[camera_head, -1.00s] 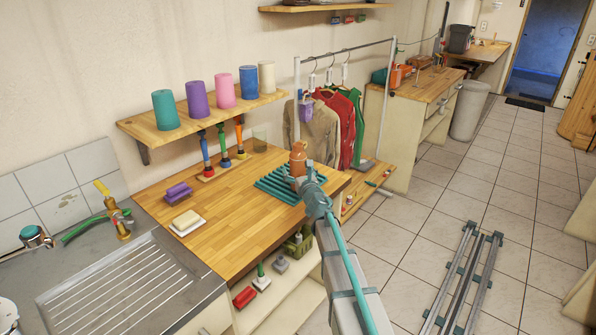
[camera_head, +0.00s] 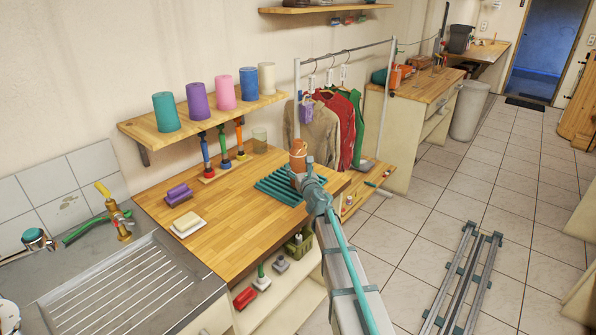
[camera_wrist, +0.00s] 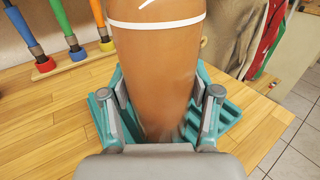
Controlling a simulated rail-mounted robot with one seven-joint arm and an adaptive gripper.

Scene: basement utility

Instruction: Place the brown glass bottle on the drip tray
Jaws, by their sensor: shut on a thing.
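The brown glass bottle (camera_wrist: 155,75) stands upright between the fingers of my gripper (camera_wrist: 162,115) in the wrist view. The gripper is shut on it. In the head view the bottle (camera_head: 298,153) shows at the far edge of the wooden counter, with my gripper (camera_head: 298,172) just below its visible part. The teal ribbed drip tray (camera_head: 280,188) lies on the counter beneath and left of the bottle. In the wrist view the tray (camera_wrist: 228,118) shows on both sides of the bottle's base. Whether the base touches the tray is hidden.
A purple sponge (camera_head: 179,195) and a soap dish (camera_head: 188,224) lie to the left. The counter's middle (camera_head: 235,210) is clear. Hanging shirts (camera_head: 322,130) are close behind.

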